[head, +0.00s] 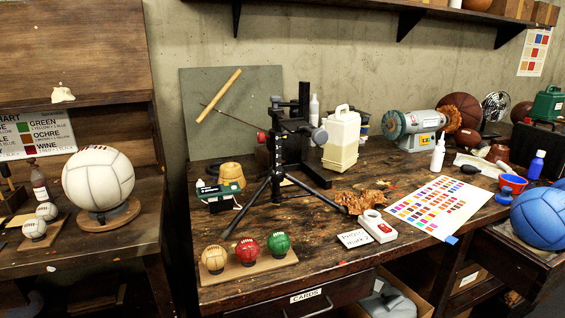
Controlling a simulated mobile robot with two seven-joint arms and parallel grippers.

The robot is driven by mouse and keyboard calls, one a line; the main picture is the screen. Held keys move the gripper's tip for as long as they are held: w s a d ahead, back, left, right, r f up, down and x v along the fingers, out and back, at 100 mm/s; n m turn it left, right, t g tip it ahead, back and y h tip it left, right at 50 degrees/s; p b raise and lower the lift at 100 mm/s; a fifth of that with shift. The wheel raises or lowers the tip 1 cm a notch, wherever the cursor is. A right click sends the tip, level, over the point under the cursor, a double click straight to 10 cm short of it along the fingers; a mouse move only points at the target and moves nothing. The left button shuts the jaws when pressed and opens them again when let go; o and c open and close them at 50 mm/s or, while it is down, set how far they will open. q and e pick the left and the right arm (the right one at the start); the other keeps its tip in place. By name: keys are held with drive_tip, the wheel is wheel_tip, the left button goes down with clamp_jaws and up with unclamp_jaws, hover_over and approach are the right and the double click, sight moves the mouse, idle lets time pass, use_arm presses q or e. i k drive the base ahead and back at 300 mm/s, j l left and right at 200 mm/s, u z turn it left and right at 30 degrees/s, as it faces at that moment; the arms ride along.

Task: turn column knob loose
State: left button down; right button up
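A black tripod (272,182) stands with spread legs on the dark wooden workbench, left of its middle. Its upright column (276,140) rises in front of a black stand (305,110). A round grey knob (319,135) shows at the right of the column's upper part. A small red round thing (262,137) shows at its left. I cannot tell which part is the column knob, nor whether it is tight or loose. Neither of my grippers is in view.
A rack of three small balls (246,266) sits at the bench's front left. A white jug (341,140) stands right of the tripod. A colour chart (438,206), a white remote-like device (377,226) and a brown leather scrap (358,201) lie to the right. A blue ball (541,214) is far right.

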sight(260, 137)
drive_tip(key=j+z, duration=0.15)
drive_tip(key=z, duration=0.5)
drive_tip(key=j+z, duration=0.25)
drive_tip(key=j, duration=0.2)
drive_tip(key=j+z, duration=0.25)
drive_tip(key=j, duration=0.2)
drive_tip(key=j+z, duration=0.15)
drive_tip(key=j, duration=0.7)
drive_tip(key=k, duration=0.05)
